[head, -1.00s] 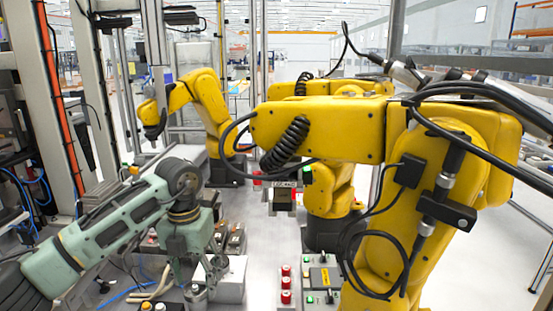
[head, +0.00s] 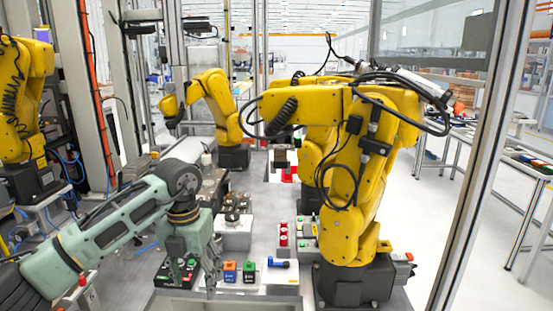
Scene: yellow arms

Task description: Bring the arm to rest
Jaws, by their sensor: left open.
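My left arm is grey-green and comes in from the left in the head view. Its gripper (head: 200,274) points down in front of the workbench, with its fingers apart and nothing seen between them. How high the fingertips are above the bench is hard to tell. My right arm and gripper are not in view.
A green block (head: 248,272) and a blue-handled item (head: 281,264) lie right of the gripper. A large yellow robot arm (head: 350,190) stands at right, another (head: 215,105) at the back, a third (head: 22,100) at left.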

